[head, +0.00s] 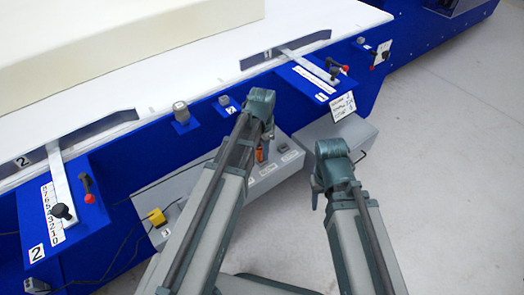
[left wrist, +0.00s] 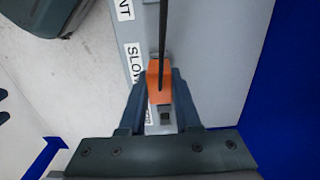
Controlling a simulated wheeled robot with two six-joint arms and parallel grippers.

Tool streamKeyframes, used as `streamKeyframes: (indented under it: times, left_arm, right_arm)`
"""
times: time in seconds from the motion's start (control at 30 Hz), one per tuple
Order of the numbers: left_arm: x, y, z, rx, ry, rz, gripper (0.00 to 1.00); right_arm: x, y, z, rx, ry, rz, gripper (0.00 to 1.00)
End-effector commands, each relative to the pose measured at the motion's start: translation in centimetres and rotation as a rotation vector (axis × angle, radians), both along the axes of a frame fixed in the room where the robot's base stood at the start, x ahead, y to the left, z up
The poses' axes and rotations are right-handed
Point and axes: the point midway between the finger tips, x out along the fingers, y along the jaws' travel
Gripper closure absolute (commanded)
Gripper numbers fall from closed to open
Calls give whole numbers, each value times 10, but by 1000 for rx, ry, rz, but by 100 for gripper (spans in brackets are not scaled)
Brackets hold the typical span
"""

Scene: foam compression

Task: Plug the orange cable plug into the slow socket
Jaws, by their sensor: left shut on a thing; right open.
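The orange cable plug (left wrist: 154,88) sits between the fingers of my left gripper (left wrist: 160,100), which is shut on it. In the head view the orange plug (head: 260,154) shows just below my left wrist, at the grey socket box (head: 182,187). In the left wrist view a SLOW label (left wrist: 134,62) is beside the plug, and a small dark square (left wrist: 165,117) shows near the fingers. I cannot tell whether the plug is seated or only close to the box. The slow socket is not clearly visible. My right gripper (head: 317,192) is open and empty, to the right of the box.
A yellow plug (head: 156,217) is at the box's left end. A dark socket (head: 283,148) is at its right end. The blue machine frame (head: 350,85) with levers and a white table runs behind. A black cable (left wrist: 163,30) rises from the plug. Grey floor at right is clear.

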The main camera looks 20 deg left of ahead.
Motion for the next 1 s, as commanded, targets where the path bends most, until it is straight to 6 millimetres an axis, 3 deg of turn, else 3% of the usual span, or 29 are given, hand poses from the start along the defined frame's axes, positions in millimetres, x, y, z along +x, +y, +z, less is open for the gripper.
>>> streamKeyframes:
  times: [0.5,0.53,0.7,1.0]
  left_arm:
    - [0,0,-11,0,0,0,100]
    - [0,0,-11,0,0,0,67]
    - [0,0,-10,0,0,0,36]
    - [0,0,-10,0,0,0,34]
  right_arm:
    - [0,0,-11,0,0,0,50]
    - [0,0,-11,0,0,0,50]
    - [0,0,-10,0,0,0,50]
    - [0,0,-10,0,0,0,50]
